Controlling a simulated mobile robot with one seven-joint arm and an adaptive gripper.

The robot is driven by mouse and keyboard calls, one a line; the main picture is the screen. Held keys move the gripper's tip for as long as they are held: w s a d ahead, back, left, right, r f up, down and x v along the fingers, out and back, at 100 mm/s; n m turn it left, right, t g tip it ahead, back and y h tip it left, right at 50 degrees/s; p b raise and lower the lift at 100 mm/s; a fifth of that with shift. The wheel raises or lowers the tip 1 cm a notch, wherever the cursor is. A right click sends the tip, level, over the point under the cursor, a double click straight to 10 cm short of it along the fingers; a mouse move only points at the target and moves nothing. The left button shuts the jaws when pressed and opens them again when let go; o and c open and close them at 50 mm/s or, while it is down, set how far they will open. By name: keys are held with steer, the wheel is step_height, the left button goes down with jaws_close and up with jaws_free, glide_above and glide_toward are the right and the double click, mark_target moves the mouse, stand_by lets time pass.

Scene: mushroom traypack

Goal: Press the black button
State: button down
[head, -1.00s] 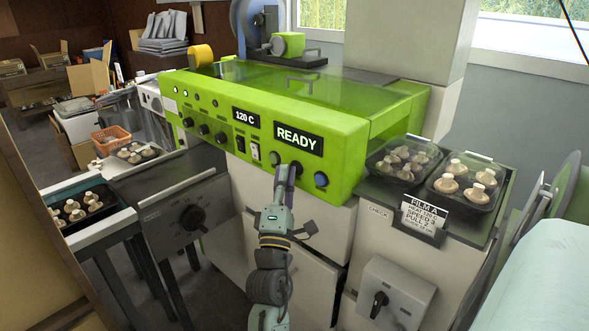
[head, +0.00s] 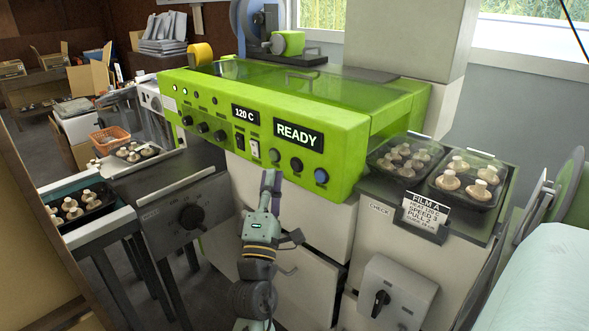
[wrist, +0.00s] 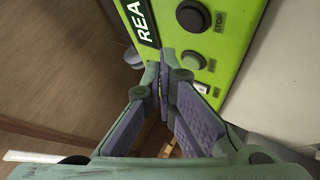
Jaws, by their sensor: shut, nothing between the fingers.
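The black button (head: 296,164) is on the front of the green machine (head: 345,135), below the READY display (head: 298,136). It sits between a grey-green button (head: 275,155) and a blue button (head: 321,176). In the wrist view the black button (wrist: 192,17) is at the top, labelled STOP, with the grey-green button (wrist: 193,60) nearer the fingers. My gripper (head: 271,178) is shut and empty. Its fingertips are below and left of the black button, apart from it in the picture. The tips also show in the wrist view (wrist: 161,78).
Switches (head: 254,149) and dark knobs line the panel to the left. A FILM A sign (head: 423,213) and trays of mushrooms stand on the right counter. A grey control box (head: 392,294) with a black knob is below. A dark-fronted table unit (head: 190,214) stands left.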

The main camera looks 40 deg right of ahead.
steer(key=shift+a+b, duration=0.3)
steer(key=shift+a, duration=0.95)
